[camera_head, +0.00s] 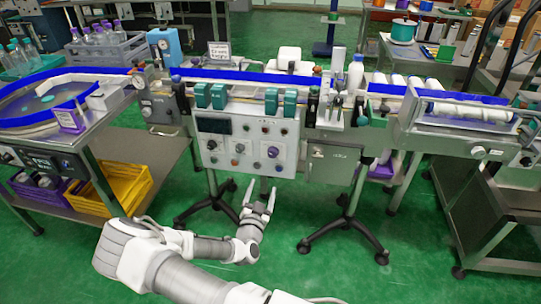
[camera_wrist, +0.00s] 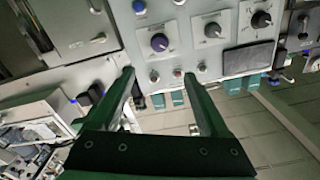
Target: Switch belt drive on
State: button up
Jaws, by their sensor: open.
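The control panel (camera_head: 251,158) is a light grey box on the front of the conveyor in the head view, with a dark display, several knobs and small buttons. In the wrist view the panel (camera_wrist: 185,56) shows a purple-blue knob (camera_wrist: 159,43), a grey knob (camera_wrist: 212,30), a black dial (camera_wrist: 261,19) and a row of small buttons. The labels are too small to read, so I cannot tell which control is the belt drive switch. My gripper (camera_head: 262,187) is open and empty, below and in front of the panel. Its two fingers also show in the wrist view (camera_wrist: 156,77).
The conveyor with a blue belt edge (camera_head: 320,82) runs across above the panel. A grey box (camera_head: 332,160) hangs right of it. Wheeled black stand feet (camera_head: 343,233) stand below. A yellow crate (camera_head: 122,185) is at left. Green floor in front is clear.

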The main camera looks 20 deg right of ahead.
aim_at(272, 155)
jog(key=b+x, duration=0.3)
jog(key=x, duration=1.2)
jog(key=shift+w+d, duration=0.2)
jog(key=shift+d, duration=0.05)
jog(key=shift+w+d, duration=0.4)
jog(key=shift+w, duration=0.2)
jog(key=shift+c, duration=0.3)
grip_shut()
